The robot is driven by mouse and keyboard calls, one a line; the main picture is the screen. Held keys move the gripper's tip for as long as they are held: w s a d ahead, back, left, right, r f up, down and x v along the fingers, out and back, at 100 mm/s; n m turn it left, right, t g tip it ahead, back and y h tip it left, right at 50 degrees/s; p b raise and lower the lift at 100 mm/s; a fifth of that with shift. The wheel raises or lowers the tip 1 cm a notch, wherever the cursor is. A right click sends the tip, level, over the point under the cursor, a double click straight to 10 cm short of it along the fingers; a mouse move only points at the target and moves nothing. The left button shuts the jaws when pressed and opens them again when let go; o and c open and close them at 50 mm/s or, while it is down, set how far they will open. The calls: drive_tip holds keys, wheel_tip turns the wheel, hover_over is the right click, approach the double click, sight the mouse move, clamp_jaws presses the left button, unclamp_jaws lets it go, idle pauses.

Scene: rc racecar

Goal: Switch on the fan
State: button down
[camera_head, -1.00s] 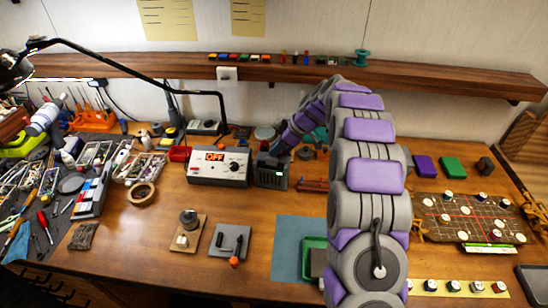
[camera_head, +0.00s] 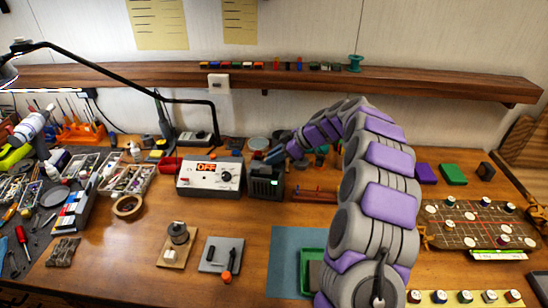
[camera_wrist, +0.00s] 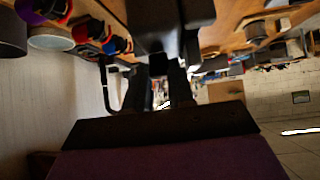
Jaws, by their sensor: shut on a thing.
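A small dark box (camera_head: 265,182), which looks like the fan, stands on the bench with a small green light on its front. In the wrist view, my gripper's dark fingers (camera_wrist: 163,85) are close together against a black part (camera_wrist: 170,25), apparently the same box. They seem shut on it; the exact grip is too dark to make out.
A long wooden shelf (camera_head: 300,80) runs along the wall behind. Part bins (camera_head: 125,176) and tools crowd the left. A blue mat (camera_head: 285,262) with a green tray (camera_head: 311,268) lies in front. A game board (camera_head: 478,223) is on the right.

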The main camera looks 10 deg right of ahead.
drive_tip(key=shift+s+f, duration=0.1)
drive_tip(key=shift+f, duration=0.15)
drive_tip(key=c, duration=1.2)
unclamp_jaws()
drive_tip(key=shift+c, duration=0.2)
drive_tip(key=shift+d+r, duration=0.1)
drive_tip(key=shift+d+r, duration=0.15)
drive_tip(key=shift+r, duration=0.05)
drive_tip(key=p+v, duration=0.3)
drive_tip(key=v, duration=1.4)
drive_tip(key=shift+f+p, duration=0.15)
drive_tip(key=shift+p, duration=0.15)
drive_tip(key=shift+d, duration=0.1)
